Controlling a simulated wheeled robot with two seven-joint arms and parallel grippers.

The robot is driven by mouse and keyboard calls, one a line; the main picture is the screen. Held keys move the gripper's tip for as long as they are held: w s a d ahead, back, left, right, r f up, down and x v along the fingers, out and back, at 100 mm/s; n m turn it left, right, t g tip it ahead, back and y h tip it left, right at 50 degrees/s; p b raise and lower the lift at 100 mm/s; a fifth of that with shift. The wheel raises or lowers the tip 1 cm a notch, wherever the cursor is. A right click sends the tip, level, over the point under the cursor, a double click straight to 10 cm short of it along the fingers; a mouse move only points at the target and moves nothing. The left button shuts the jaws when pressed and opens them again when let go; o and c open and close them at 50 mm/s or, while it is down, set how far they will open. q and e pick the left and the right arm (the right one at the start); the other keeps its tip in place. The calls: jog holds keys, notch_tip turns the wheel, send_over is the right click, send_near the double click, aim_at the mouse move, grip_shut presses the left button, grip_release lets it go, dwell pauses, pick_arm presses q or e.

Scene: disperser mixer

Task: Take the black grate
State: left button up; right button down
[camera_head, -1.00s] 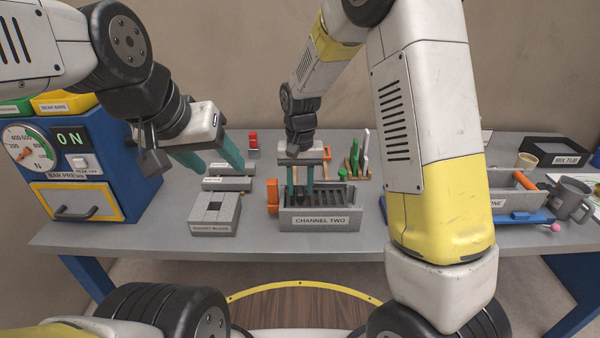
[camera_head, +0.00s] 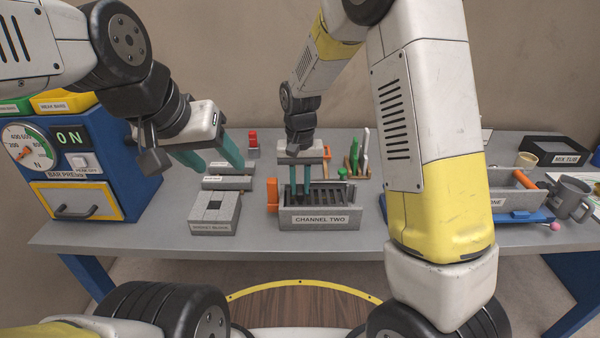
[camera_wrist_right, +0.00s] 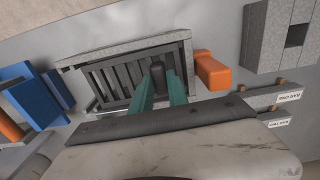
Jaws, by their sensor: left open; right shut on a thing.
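The black grate (camera_head: 330,195) lies in the top of the grey box labelled CHANNEL TWO (camera_head: 319,221). Its dark bars also show in the right wrist view (camera_wrist_right: 118,80), framed by the grey walls. My right gripper (camera_head: 300,190) reaches down from above at the grate's left part in the head view. In the right wrist view its teal fingers (camera_wrist_right: 163,84) are shut on a dark upright tab of the grate. The fingertips are partly hidden in the head view. My left gripper (camera_head: 210,158) is open and empty above the table's left part.
An orange block (camera_head: 272,194) stands at the box's left side. The grey socket block (camera_head: 214,212) and grey bars (camera_head: 227,182) lie further left. The blue press (camera_head: 90,160) stands at the far left. Upright tools (camera_head: 357,155) stand behind the box.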

dwell(0.5)
jog(key=c, duration=2.1)
grip_release()
grip_shut()
jog(key=shift+s, duration=0.2)
notch_tip(320, 180, up, 10)
